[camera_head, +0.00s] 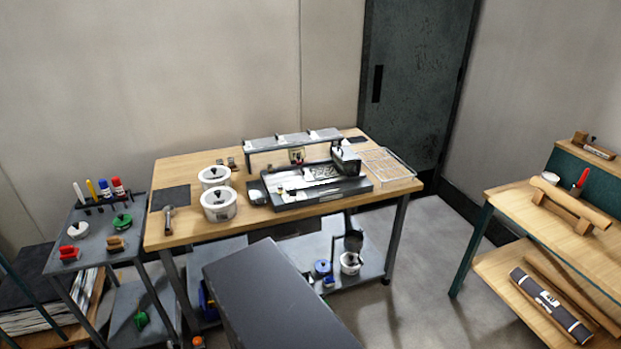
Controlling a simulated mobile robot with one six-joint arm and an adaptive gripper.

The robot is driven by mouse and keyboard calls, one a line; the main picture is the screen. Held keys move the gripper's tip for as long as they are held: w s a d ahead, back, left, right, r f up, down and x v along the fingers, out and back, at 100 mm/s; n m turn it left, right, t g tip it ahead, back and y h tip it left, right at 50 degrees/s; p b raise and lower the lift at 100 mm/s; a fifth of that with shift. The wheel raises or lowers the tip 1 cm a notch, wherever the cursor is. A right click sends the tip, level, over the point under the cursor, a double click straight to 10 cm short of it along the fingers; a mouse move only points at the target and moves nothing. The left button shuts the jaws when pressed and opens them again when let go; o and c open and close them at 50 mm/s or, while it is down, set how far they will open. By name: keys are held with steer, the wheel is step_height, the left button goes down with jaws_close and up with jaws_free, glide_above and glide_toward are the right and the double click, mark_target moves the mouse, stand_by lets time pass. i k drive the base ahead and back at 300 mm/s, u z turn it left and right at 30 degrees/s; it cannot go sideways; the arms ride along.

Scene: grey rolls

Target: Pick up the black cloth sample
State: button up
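A flat black square (174,194) lies at the left end of the wooden table (255,225). A smaller dark flat piece (356,140) lies at the back right of the same table. A dark roll with a pale label (551,306) lies on the lower shelf at the right. I cannot tell for sure which of these is the black cloth sample. A tool with a round head (168,218) lies at the front edge of the black square. My gripper is not in view.
Two white lidded pots (219,206), a dark tray with pale items (317,190) and a wire rack (388,167) stand on the table. A grey side cart (95,236) with pens and small tools stands at the left. A wooden workbench (541,216) stands at the right. Open floor lies between.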

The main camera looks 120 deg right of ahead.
mark_target(329, 172)
steer(key=u, duration=0.05)
steer(key=i, duration=0.1)
steer(key=z, duration=0.6)
steer(key=k, duration=0.15)
steer(key=z, duration=2.85)
steer(key=i, duration=0.4)
steer(key=u, duration=0.1)
